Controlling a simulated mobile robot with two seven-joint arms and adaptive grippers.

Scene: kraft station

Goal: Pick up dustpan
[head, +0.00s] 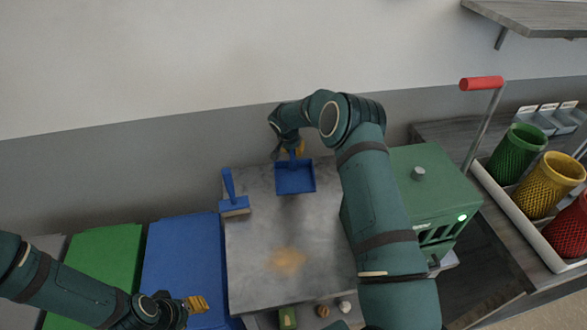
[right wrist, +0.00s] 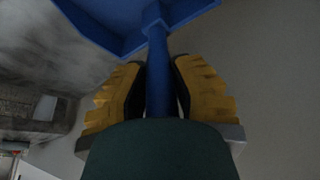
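The blue dustpan (head: 295,178) is at the back of the grey worktop (head: 262,222), its handle pointing up toward my right gripper (head: 290,150). In the right wrist view, the yellow fingers of my right gripper (right wrist: 160,85) are closed in on both sides of the blue handle (right wrist: 158,65), and the dustpan's pan (right wrist: 105,20) shows beyond them. I cannot tell whether the pan touches the worktop. My left gripper (head: 197,304) is at the lower left, over the blue bin lid, away from the dustpan. Its finger opening is not clear.
A blue brush (head: 233,198) is on the worktop left of the dustpan. A green machine (head: 430,190) stands to the right, behind my right arm. Blue (head: 182,255) and green (head: 105,260) lids lie left. Small items (head: 322,311) are at the front. A wall is behind.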

